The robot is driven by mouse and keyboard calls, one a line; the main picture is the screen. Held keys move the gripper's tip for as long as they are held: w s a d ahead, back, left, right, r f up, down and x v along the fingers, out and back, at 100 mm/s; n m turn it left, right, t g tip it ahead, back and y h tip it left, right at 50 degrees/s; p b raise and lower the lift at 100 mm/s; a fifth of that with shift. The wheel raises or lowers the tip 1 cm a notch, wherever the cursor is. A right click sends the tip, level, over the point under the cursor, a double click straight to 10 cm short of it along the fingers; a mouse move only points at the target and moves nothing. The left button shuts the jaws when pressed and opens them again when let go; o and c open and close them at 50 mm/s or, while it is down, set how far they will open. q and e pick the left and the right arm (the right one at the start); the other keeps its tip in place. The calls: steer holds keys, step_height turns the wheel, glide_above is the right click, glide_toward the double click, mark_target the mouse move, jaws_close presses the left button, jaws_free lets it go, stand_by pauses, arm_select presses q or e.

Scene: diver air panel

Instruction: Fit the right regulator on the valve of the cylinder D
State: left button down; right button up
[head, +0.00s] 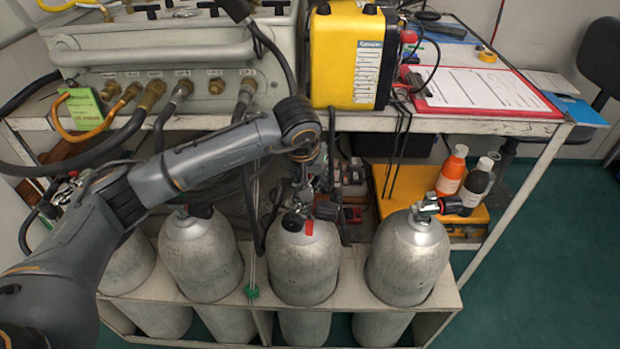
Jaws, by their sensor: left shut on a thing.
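Several grey cylinders stand upright in a rack; I cannot read a letter D on any of them. The rightmost cylinder (408,262) has a bare-looking metal valve (428,207) with a black knob. The cylinder to its left (303,265) has a black knob (326,210) and a red tag (309,228) at its top. My left gripper (301,192) points down just above this cylinder, shut on a dark regulator (292,221) at its valve. The fingers and valve overlap, so I cannot tell if the regulator is seated. My right gripper is out of view.
The bench above carries a grey air panel (165,50) with hoses, a yellow case (348,57) and a red clipboard (478,90). Hoses hang behind my left arm. The green floor at right is clear.

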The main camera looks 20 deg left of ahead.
arm_select(q)
steer(key=c, duration=0.8)
jaws_free()
steer(key=shift+o, duration=0.5)
steer(key=v, duration=1.2)
